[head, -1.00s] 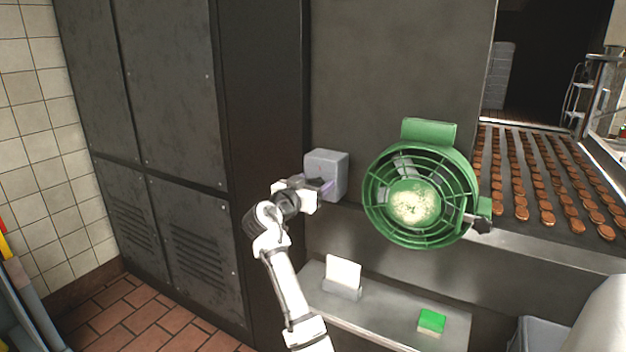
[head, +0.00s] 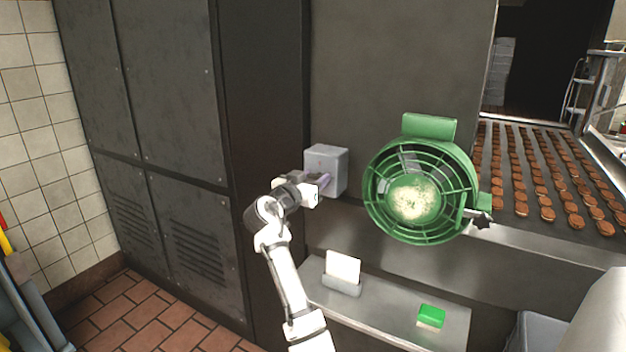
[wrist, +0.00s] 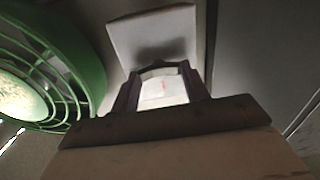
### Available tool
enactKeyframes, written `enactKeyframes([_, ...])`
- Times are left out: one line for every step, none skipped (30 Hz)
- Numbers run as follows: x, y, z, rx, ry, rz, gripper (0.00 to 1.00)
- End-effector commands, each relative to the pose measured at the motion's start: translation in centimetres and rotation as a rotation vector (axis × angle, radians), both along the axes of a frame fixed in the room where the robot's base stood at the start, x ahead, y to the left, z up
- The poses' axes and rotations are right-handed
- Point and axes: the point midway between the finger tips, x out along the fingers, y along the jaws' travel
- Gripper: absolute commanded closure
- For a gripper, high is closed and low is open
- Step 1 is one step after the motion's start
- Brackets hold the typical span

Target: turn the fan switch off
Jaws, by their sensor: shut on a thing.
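The fan switch is on a grey box (head: 334,160) fixed to the dark wall, left of the green fan (head: 438,128). My gripper (head: 323,181) is at the lower front of this box. The box (wrist: 150,35) shows behind the fingers, and the fan's green rim (wrist: 88,65) is at the left. Whether the switch is on or off cannot be told.
A metal shelf (head: 385,317) below holds a white card in a holder (head: 342,272) and a green-and-white block (head: 431,316). Dark cabinets (head: 170,110) stand at the left. A conveyor with rows of brown cookies (head: 545,185) lies at the right.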

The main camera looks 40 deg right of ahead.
Motion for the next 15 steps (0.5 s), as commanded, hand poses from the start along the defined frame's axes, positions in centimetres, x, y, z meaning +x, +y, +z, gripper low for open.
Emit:
enactKeyframes([0.01, 0.01, -0.13, -0.006, 0.018, -0.001, 0.77])
enactKeyframes([0.02, 0.02, -0.15, -0.010, 0.030, -0.001, 0.77])
enactKeyframes([0.04, 0.03, -0.18, -0.018, 0.050, -0.001, 0.77])
enactKeyframes([0.04, 0.04, -0.20, -0.025, 0.068, 0.000, 0.77])
enactKeyframes([0.06, 0.06, -0.23, -0.032, 0.086, 0.000, 0.77])
enactKeyframes([0.10, 0.07, -0.25, -0.044, 0.113, 0.000, 0.77])
enactKeyframes([0.08, 0.06, -0.26, -0.051, 0.134, 0.000, 0.77])
enactKeyframes([0.09, 0.05, -0.27, -0.061, 0.157, 0.000, 0.77])
enactKeyframes([0.14, 0.08, -0.28, -0.074, 0.189, 0.001, 0.77])
enactKeyframes([0.16, 0.10, -0.27, -0.085, 0.214, 0.001, 0.77])
enactKeyframes([0.16, 0.09, -0.25, -0.096, 0.240, 0.001, 0.77])
enactKeyframes([0.16, 0.09, -0.23, -0.110, 0.275, 0.000, 0.77])
enactKeyframes([0.17, 0.09, -0.22, -0.121, 0.300, 0.000, 0.77])
enactKeyframes([0.17, 0.08, -0.21, -0.132, 0.326, 0.000, 0.77])
enactKeyframes([0.21, 0.11, -0.20, -0.146, 0.363, 0.001, 0.77])
